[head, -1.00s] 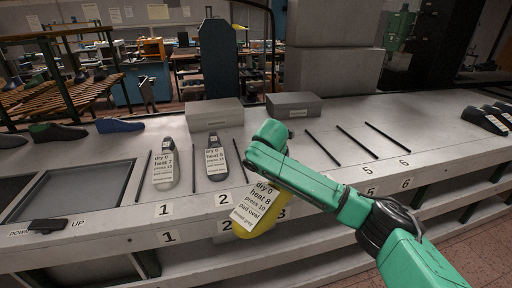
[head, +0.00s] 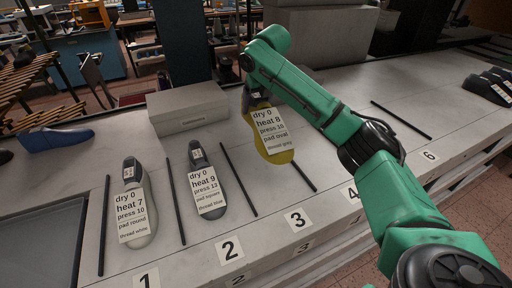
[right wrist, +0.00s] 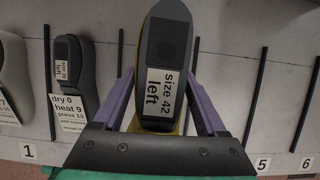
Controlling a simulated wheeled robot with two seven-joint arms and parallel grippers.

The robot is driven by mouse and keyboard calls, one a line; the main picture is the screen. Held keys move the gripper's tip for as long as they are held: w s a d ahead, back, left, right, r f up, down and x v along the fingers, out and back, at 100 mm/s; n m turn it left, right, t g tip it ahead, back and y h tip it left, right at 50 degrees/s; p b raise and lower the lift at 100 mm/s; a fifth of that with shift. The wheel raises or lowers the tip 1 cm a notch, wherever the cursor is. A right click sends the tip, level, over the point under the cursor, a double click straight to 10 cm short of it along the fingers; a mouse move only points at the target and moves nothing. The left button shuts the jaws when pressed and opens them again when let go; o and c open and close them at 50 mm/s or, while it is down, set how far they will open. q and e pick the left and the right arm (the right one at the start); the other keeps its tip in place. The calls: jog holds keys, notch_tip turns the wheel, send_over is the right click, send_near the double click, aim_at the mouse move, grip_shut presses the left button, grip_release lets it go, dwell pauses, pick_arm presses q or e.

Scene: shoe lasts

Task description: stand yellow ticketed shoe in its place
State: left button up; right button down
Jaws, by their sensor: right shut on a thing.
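The yellow shoe (head: 284,157) carries a white ticket (head: 268,131) reading dry 0, heat 8, press 13, pad oval. It is over bay 3, between two black divider bars, toe toward the front edge. My right gripper (head: 250,97) holds it at the heel end, partly hidden by my arm. In the right wrist view, the purple fingers (right wrist: 160,105) flank the shoe's dark grey last (right wrist: 163,50), labelled size 42 left. Whether the sole touches the bench I cannot tell. The bay label 3 (head: 298,219) shows in front. My left gripper is out of view.
A grey ticketed shoe (head: 147,228) stands in bay 1 and a dark one (head: 218,205) in bay 2. A grey box (head: 189,110) is behind them, a blue shoe (head: 55,139) at left. Dark shoes (head: 488,88) stand far right. Bay 6 looks clear.

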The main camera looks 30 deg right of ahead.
aim_at(263, 123)
notch_tip(263, 123, down, 14)
jog(key=shift+f+p, duration=0.15)
jog(key=shift+p, duration=0.9)
jog(key=shift+f, duration=0.35)
grip_release()
jog(key=shift+f, duration=0.1)
jog(key=shift+s, duration=0.1)
jog(key=b+v, duration=0.1)
jog(key=v, duration=1.1)
jog(key=shift+b, duration=0.3)
